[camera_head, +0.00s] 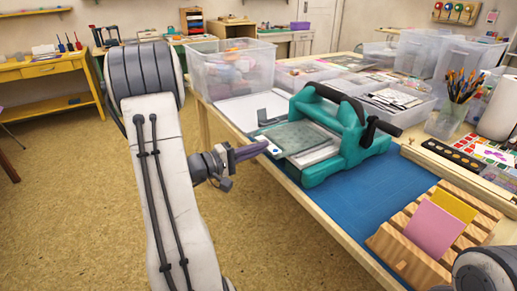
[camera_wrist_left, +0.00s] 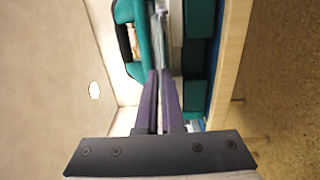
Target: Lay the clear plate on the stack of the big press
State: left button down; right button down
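The big press (camera_head: 350,155) is teal with a black handle and stands on the table. It also shows in the left wrist view (camera_wrist_left: 196,45). The clear plate (camera_head: 298,136) is a greyish, see-through sheet over the press's bed. The white stack (camera_head: 318,155) shows under its right edge, and a white tab with blue dots (camera_head: 274,149) shows near my fingertips. My left gripper (camera_head: 266,147) has its purple fingers nearly together on the plate's near left edge. In the left wrist view the plate (camera_wrist_left: 167,92) shows edge-on between the fingers. I cannot tell whether it touches the stack. My right gripper is out of view.
A blue mat (camera_head: 365,195) lies before the press. A wooden rack (camera_head: 405,245) with pink and yellow cards stands at the front right. Clear bins (camera_head: 232,68) stand behind, and a brush jar (camera_head: 446,120) at the right. The floor left of the table is clear.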

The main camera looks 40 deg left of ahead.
pick_arm(q)
jog(key=shift+f, duration=0.15)
dwell(0.4)
jog(key=c, duration=1)
grip_release()
jog(key=shift+s, duration=0.1)
jog(key=b+v, duration=0.1)
jog(key=v, duration=0.4)
